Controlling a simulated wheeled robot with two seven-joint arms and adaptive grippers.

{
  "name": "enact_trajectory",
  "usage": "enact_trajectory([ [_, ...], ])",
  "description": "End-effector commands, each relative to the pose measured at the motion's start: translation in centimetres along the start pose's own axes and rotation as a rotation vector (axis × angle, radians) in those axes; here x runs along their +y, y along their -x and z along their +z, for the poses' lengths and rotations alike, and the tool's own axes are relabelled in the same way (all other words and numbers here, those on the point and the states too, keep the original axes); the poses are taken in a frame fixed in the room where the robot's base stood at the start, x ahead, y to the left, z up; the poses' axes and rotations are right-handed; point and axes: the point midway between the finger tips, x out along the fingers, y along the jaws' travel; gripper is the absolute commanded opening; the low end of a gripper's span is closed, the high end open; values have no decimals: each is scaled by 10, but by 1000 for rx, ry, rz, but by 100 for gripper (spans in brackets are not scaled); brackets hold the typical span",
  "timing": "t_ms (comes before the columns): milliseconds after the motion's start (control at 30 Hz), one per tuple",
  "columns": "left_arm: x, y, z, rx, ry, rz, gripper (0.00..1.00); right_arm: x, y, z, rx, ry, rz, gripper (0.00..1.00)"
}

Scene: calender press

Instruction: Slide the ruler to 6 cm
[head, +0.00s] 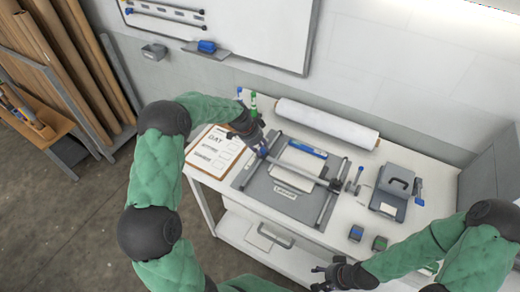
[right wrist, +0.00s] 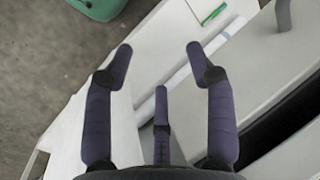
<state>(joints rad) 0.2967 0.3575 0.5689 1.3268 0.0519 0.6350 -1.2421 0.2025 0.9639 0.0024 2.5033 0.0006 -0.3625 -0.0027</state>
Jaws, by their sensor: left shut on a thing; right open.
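A grey press with a flat bed (head: 272,196) stands on the white table. A pale crosswise bar (head: 300,175) spans the bed between two side rails; it looks like the ruler, but its scale is too small to read. My left gripper (head: 260,148) reaches down at the bar's left end and is shut on a small blue part there, which the fingers partly hide. My right gripper (head: 323,277) is open and empty near the table's front edge, away from the press. Its spread fingers also show in the right wrist view (right wrist: 158,58).
A clipboard (head: 211,156) lies left of the press. A white roll (head: 327,124) lies behind it. A grey device (head: 391,190) stands to the right, with two small blocks (head: 356,233) (head: 379,243) in front. Green and blue markers (head: 252,102) stand behind my left gripper.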

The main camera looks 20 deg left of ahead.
Motion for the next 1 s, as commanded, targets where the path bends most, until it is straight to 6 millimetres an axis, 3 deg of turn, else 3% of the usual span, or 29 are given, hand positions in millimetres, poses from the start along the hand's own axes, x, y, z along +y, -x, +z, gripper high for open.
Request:
enact_trajectory([
  [33,1,0,0,0,0,3,37,0,0,0,0,0,0,56],
  [100,1,0,0,0,0,3,53,0,0,0,0,0,0,56],
  [533,0,7,0,0,0,0,53,0,0,0,0,0,0,56],
  [1000,0,90,-1,1,-1,-1,53,0,0,0,0,0,0,56],
])
